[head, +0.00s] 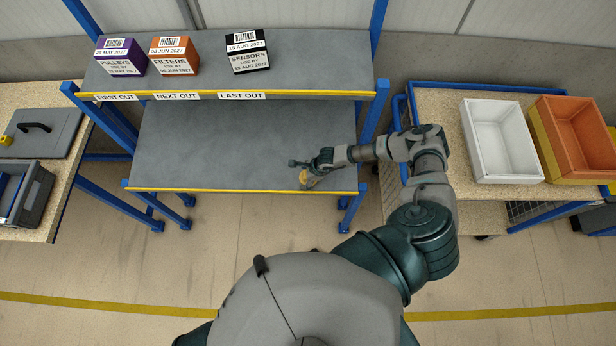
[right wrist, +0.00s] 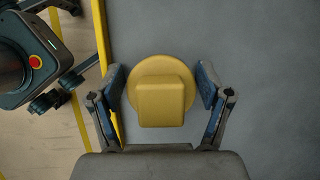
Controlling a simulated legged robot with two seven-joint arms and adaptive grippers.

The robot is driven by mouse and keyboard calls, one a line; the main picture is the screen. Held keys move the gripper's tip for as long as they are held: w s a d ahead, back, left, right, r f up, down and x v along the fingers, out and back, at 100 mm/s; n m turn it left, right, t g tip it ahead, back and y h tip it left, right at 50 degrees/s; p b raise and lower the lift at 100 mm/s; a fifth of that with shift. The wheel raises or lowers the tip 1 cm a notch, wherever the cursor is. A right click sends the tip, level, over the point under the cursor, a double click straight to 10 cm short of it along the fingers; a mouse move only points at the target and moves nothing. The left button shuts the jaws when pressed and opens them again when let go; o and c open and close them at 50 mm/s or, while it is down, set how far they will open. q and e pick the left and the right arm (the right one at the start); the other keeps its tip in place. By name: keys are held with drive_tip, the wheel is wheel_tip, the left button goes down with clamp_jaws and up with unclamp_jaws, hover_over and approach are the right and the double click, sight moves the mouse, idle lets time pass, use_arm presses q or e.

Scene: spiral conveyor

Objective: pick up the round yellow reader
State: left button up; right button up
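The round yellow reader (head: 308,181) is on the lower grey shelf near its front edge, toward the right end. In the right wrist view the reader (right wrist: 160,92) shows as a yellow disc with a square raised block on it. My right gripper (right wrist: 161,88) is open, with one finger on each side of the reader and a small gap showing at both sides. In the head view my right gripper (head: 303,170) is over the reader and partly hides it.
The lower shelf (head: 220,145) is otherwise clear, with a yellow front edge. The upper shelf holds a purple box (head: 120,57), an orange box (head: 174,56) and a black box (head: 248,52). A white bin (head: 500,140) and an orange bin (head: 580,130) stand on the right bench.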

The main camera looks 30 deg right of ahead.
drive_tip(key=shift+d, duration=0.1)
drive_tip(key=c, duration=0.6)
drive_tip(key=shift+d+r, duration=0.1)
drive_tip(key=shift+r, duration=0.65)
drive_tip(key=shift+s+r, duration=0.25)
drive_tip(key=shift+r, duration=0.25)
drive_tip(key=shift+s+r, duration=0.2)
drive_tip(key=shift+r, duration=0.25)
drive_tip(key=s+a, duration=0.1)
drive_tip(key=s, duration=0.4)
drive_tip(key=s+a+r+b, duration=0.1)
drive_tip(key=s, duration=0.9)
drive_tip(key=shift+a+r+b, duration=0.25)
drive_tip(key=shift+a+b, duration=0.15)
drive_tip(key=shift+c, duration=0.2)
